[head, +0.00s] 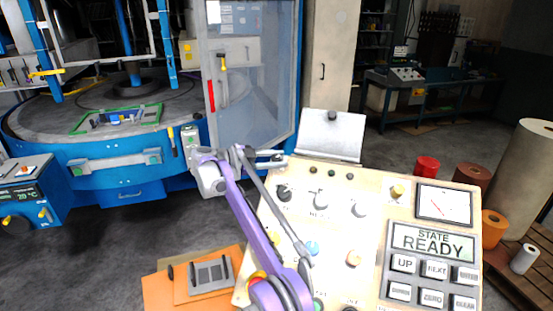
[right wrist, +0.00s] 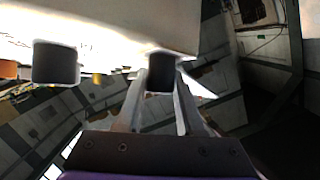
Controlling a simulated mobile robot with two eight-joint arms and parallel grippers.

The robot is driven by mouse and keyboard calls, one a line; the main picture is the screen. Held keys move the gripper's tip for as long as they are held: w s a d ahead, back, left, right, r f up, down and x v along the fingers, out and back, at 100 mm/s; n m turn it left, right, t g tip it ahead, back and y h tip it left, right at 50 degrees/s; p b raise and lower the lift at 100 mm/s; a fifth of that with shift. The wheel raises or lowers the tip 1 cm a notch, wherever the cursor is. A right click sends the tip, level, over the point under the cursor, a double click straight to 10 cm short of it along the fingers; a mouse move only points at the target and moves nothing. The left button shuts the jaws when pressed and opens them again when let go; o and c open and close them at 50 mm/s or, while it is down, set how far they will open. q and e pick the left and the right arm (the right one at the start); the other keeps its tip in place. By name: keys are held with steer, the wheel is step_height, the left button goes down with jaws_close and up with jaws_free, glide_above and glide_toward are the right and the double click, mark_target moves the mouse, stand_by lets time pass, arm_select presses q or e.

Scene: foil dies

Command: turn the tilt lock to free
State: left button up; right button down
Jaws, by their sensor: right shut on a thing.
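A cream control panel (head: 338,240) fills the lower right of the head view. My right gripper (head: 277,158) reaches past its upper left corner, at the end of my purple arm. In the right wrist view its two fingers (right wrist: 162,85) close on a dark square-ended knob (right wrist: 160,72) beside a bright, pale surface. A similar dark knob (right wrist: 56,63) stands apart to the left there. The held knob is mostly hidden in the head view. I cannot read a label or a setting on it, so I cannot tell the tilt lock's position. My left gripper is out of view.
The panel carries several knobs (head: 360,208) and buttons, a dial gauge (head: 443,203) and a display reading READY (head: 433,241). A pale tilted plate (head: 329,137) stands behind it. A blue machine with a clear door (head: 250,90) is at the left. Coloured rolls (head: 426,168) stand at the right.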

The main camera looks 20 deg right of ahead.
steer(key=shift+d, duration=0.1)
stand_by(0.3)
steer(key=c, duration=0.5)
jaws_free()
steer(key=shift+c, duration=0.2)
